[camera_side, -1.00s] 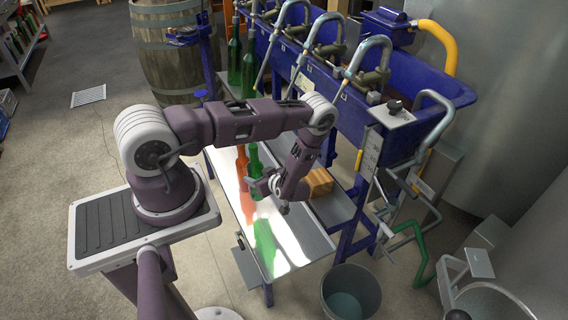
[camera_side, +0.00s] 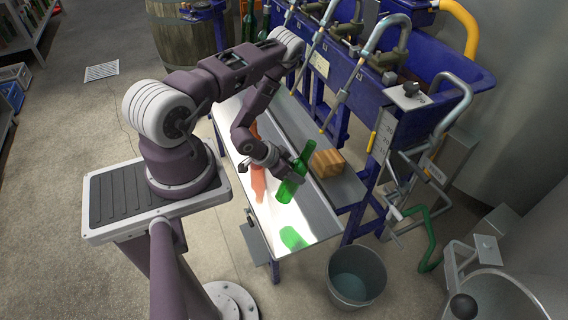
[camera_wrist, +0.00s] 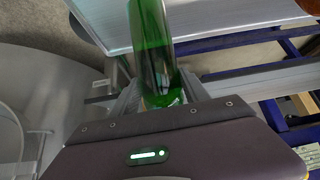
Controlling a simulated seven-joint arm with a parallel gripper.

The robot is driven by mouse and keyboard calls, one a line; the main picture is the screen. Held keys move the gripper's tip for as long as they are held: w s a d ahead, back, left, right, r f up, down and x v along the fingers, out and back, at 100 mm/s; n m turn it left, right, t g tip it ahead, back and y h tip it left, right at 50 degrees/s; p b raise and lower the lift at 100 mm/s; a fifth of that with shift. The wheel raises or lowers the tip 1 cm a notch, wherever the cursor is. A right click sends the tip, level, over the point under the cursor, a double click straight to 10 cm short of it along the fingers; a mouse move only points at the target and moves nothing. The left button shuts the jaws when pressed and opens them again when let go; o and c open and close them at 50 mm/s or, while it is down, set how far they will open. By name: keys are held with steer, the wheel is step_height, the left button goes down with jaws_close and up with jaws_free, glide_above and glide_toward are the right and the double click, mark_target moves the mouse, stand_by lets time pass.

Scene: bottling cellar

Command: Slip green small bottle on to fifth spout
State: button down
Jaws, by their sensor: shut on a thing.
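My gripper (camera_side: 284,172) is shut on the green small bottle (camera_side: 298,170) and holds it tilted above the shiny table. In the wrist view the green bottle (camera_wrist: 151,45) sits between the two fingers (camera_wrist: 157,98) and runs up out of the picture. Several curved metal spouts hang along the blue filler trough. The nearest large spout (camera_side: 342,92) has its tip up and to the right of the bottle, clearly apart from it. I cannot tell for sure which spout counts as the fifth.
A wooden block (camera_side: 328,163) lies on the ledge just right of the bottle. The blue trough (camera_side: 440,67) stands at the back right. A grey bucket (camera_side: 355,277) stands on the floor in front.

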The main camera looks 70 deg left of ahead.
mark_target(299, 165)
steer(key=shift+d+r+m, duration=0.3)
steer(key=shift+d+r, duration=0.2)
steer(key=shift+d, duration=0.05)
steer(key=shift+w+r, duration=0.3)
steer(key=shift+r, duration=0.35)
steer(key=shift+w+r, duration=0.3)
steer(key=shift+r, duration=0.3)
steer(key=shift+s, duration=0.1)
